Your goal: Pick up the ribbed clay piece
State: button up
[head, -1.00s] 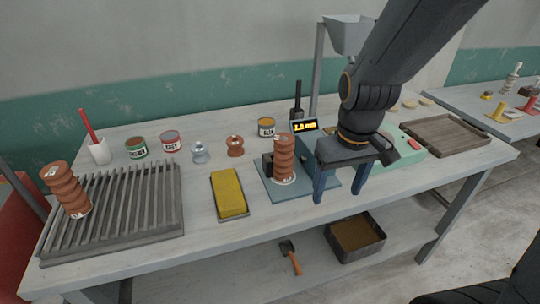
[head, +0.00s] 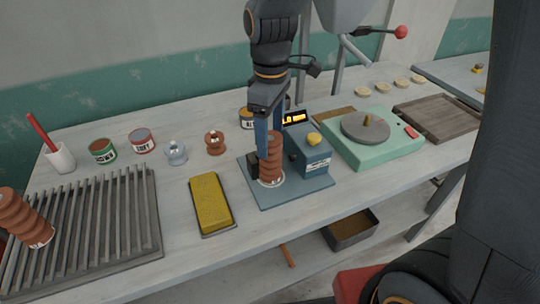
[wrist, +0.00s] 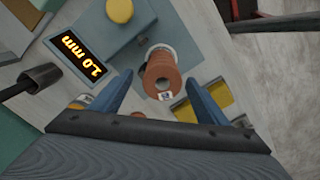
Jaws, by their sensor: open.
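A ribbed reddish-brown clay piece (head: 271,160) stands upright on the blue base plate (head: 300,187) of a gauge. It also shows from above in the wrist view (wrist: 162,70), with a hole in its top and a white label. A similar ribbed piece (head: 20,220) leans at the left end of the slatted grey rack (head: 110,215). My gripper (head: 267,140) is open above and around the top of the piece on the gauge. In the wrist view its blue fingers stand on either side of that piece, apart from it. In the head view one finger partly hides it.
The gauge body (head: 308,155) with a yellow button and lit display stands right beside the piece, a small black block on its left. A yellow sponge-like block (head: 210,203) lies to the left. A green turntable unit (head: 375,145) and wooden tray (head: 440,117) are at right.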

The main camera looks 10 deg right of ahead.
aim_at(271, 148)
jog(key=shift+s+f+p, duration=0.2)
jog(key=shift+f+p, duration=0.4)
jog(key=shift+f, duration=1.6)
grip_shut()
jog(key=shift+s+r, duration=0.1)
jog(key=shift+r, duration=0.1)
